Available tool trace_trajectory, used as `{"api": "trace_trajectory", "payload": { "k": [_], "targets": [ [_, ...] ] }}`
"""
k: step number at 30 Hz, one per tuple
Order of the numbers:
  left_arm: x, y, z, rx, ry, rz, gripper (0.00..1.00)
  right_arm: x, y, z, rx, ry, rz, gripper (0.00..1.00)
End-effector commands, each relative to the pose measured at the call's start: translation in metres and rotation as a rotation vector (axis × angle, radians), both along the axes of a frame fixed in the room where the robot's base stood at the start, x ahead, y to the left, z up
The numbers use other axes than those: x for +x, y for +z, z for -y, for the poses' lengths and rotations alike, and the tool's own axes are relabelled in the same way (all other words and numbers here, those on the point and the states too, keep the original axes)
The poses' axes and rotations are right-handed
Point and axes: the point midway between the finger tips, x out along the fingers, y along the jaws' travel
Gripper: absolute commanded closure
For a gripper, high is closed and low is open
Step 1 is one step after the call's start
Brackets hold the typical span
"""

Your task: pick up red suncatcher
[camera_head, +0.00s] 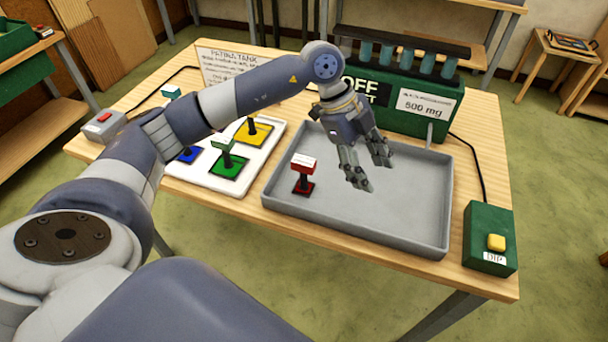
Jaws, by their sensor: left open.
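The red suncatcher (303,173) stands upright in the left part of the grey tray (420,240). It has a dark red square base, a thin stem and a red block with a white top. My left gripper (374,173) hangs over the tray to the right of the suncatcher, apart from it. Its fingers are spread and empty. My right gripper is not in view.
Left of the tray, a white board (213,207) holds blue, green and yellow pieces. A green machine (405,100) reading OFF stands behind the tray. A green box with a yellow button (495,242) is at the right. The tray's right part is clear.

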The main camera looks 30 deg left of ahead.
Motion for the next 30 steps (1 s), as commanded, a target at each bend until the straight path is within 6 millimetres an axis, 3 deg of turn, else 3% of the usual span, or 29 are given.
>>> {"api": "trace_trajectory", "payload": {
  "k": [1,3,6,9,14,21,30],
  "targets": [
    [0.006,0.003,-0.036,0.115,0.073,-0.032,0.48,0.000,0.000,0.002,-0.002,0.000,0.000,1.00],
    [0.008,0.006,-0.080,0.252,0.174,-0.081,0.48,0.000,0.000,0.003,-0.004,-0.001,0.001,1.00],
    [0.007,0.015,-0.126,0.391,0.297,-0.131,0.48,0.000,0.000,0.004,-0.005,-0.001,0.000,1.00],
    [0.004,0.022,-0.154,0.472,0.379,-0.162,0.48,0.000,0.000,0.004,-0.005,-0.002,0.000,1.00],
    [0.001,0.011,-0.167,0.514,0.419,-0.183,0.48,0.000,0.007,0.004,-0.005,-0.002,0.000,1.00],
    [0.002,-0.023,-0.166,0.510,0.416,-0.180,0.48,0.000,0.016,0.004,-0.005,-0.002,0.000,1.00],
    [0.001,-0.048,-0.164,0.509,0.413,-0.182,0.48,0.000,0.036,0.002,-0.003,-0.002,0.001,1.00]
  ]
}}
